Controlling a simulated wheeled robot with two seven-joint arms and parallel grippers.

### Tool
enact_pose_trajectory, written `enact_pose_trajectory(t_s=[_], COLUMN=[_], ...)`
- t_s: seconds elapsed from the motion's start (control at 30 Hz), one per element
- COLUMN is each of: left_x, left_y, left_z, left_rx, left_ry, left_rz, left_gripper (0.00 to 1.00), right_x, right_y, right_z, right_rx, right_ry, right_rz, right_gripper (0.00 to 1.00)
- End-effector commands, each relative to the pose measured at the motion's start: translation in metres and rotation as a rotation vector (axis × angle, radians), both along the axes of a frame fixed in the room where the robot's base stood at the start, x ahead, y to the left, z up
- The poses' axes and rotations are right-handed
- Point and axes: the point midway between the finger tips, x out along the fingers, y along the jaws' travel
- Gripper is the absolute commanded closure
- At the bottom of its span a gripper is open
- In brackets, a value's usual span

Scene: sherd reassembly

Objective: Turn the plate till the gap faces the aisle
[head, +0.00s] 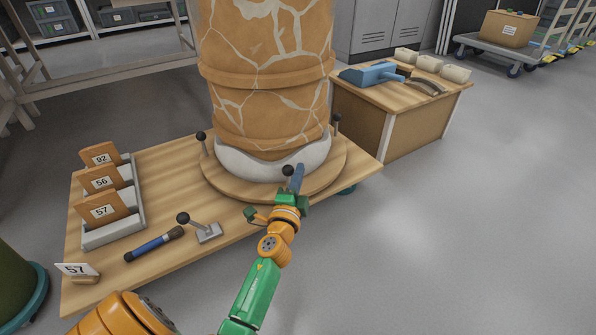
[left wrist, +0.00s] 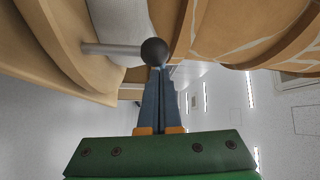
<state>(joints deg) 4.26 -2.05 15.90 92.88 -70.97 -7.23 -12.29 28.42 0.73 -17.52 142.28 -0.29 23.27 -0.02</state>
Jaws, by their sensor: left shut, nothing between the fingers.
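The round wooden plate (head: 222,186) lies on the bench and carries a big orange-brown jar (head: 270,100) in a white cradle (head: 255,167). Pale lines and patches cross the jar; I cannot tell which is the gap. Black-knobbed pegs stand around the plate's rim: a left one (head: 201,136), a right one (head: 336,118) and a front one (head: 288,171). My left gripper (head: 298,170) is shut and empty beside the front knob. In the left wrist view the knob (left wrist: 154,51) is right at the fingertips (left wrist: 157,72); I cannot tell whether they touch. My right gripper is out of view.
A side table (head: 400,115) stands behind right. Floor at right is clear.

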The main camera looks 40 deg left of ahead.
Motion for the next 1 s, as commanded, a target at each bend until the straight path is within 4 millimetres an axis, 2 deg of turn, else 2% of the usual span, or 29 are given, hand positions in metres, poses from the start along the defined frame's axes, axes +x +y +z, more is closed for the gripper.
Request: enact_pose_trajectory(t_s=[0.4, 0.7, 1.0], left_x=[-0.001, -0.028, -0.028], left_y=[-0.001, 0.021, 0.021], left_z=[-0.001, 0.000, -0.001], left_rx=[0.001, 0.002, 0.001], left_ry=[0.000, 0.002, 0.000], left_rz=[0.000, 0.001, 0.000], left_gripper=[1.00, 1.00, 1.00], right_x=[-0.004, -0.001, 0.001], right_y=[0.000, -0.001, -0.001], right_z=[0.002, 0.005, 0.004], right_rx=[0.001, 0.006, 0.002], right_ry=[-0.016, -0.006, 0.002], right_rz=[0.001, 0.003, 0.000], right_gripper=[0.50, 0.50, 0.50])
